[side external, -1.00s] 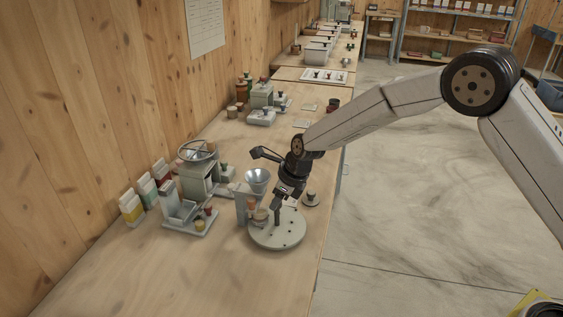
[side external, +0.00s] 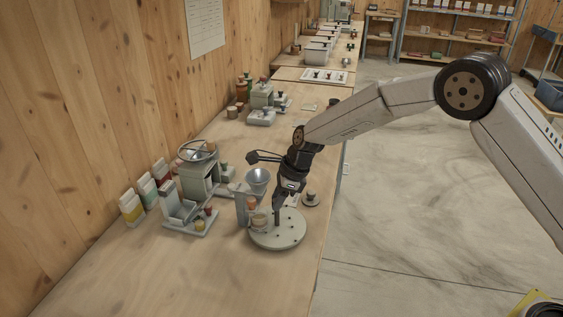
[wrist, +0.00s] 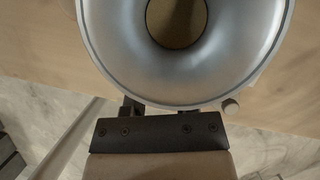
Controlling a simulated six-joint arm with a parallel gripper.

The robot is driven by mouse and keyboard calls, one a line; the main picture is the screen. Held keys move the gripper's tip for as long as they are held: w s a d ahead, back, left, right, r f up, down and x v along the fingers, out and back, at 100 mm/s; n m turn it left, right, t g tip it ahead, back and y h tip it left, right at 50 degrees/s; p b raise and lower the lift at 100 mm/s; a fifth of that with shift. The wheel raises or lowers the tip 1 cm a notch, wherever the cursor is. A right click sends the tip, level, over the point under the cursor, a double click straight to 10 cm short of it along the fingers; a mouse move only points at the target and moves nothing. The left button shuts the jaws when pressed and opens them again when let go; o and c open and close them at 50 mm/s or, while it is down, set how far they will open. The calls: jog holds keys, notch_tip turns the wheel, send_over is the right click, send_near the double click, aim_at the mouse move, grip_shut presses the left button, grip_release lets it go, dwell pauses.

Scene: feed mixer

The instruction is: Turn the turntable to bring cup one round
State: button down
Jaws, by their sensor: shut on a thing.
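The round pale turntable (side external: 278,238) lies near the bench's front edge in the side view, with small dark holes in its top. My gripper (side external: 277,218) points down over it, shut on a peg-like part of the turntable that the fingers mostly hide. A small pale cup (side external: 258,221) stands at the turntable's left side, just left of the fingers. I cannot read which cup it is. A metal funnel (side external: 257,177) stands behind the turntable. In the wrist view a wide metal funnel rim (wrist: 105,55) fills the top and hides my fingertips.
A grey post (side external: 241,205) with a brown-topped part stands close to the turntable's left. A small round weight-like piece (side external: 311,199) lies behind right. The front-left bench is clear.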

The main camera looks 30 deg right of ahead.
jog(key=shift+d+f+n+g, duration=0.1)
jog(key=shift+n+g, duration=0.4)
jog(key=shift+n, duration=0.75)
jog(key=shift+d+n+g, duration=0.1)
jog(key=shift+n+g, duration=0.4)
jog(key=shift+n, duration=1.25)
jog(key=shift+c, duration=1.9)
grip_release()
jog(key=shift+a, duration=0.1)
jog(key=shift+w, duration=0.1)
jog(key=v, duration=0.8)
jog(key=shift+f, duration=0.1)
